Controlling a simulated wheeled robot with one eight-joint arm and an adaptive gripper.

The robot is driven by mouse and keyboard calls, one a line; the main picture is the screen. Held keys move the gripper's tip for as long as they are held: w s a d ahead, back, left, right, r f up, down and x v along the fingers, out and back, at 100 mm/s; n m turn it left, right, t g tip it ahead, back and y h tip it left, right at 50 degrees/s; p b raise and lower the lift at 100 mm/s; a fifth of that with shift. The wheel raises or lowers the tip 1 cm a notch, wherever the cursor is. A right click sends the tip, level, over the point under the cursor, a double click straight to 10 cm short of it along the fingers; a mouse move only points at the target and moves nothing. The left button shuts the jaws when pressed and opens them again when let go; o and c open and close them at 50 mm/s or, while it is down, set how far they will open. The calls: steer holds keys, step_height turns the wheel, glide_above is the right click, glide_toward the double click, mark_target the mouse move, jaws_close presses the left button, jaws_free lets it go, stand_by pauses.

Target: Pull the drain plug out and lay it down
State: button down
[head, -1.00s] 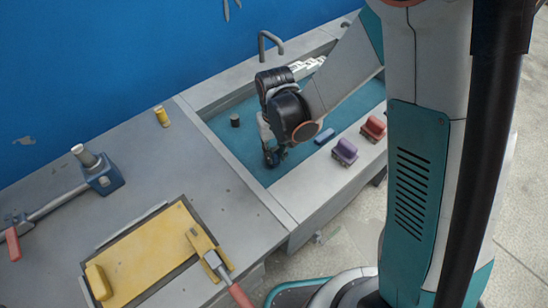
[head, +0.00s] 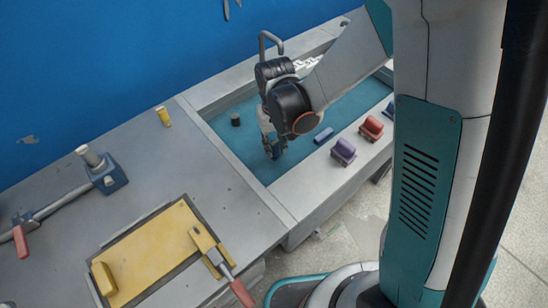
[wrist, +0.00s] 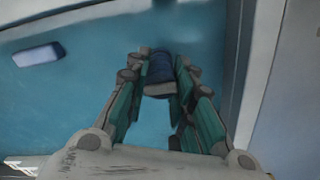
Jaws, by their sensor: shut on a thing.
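My gripper (head: 273,149) reaches down into the teal-floored basin (head: 250,160), near its front left corner. In the wrist view, its fingers (wrist: 160,92) are closed on the sides of a short dark blue plug (wrist: 160,70) with a greyish near end. I take this to be the drain plug. In the head view the plug is a small dark shape mostly hidden by the fingers. I cannot tell whether it is clear of the floor, and no drain hole is clearly visible.
A dark cylinder (head: 236,119) and a blue block (head: 323,135) are in the basin. Purple (head: 343,151) and red (head: 371,128) blocks sit on its front rim. A grey spout (head: 270,42) stands behind. The bench left holds a yellow panel (head: 150,255) and clamps; its middle is clear.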

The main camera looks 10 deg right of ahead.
mark_target(275, 143)
steer(key=shift+r+p, duration=1.35)
steer(key=shift+r, duration=0.7)
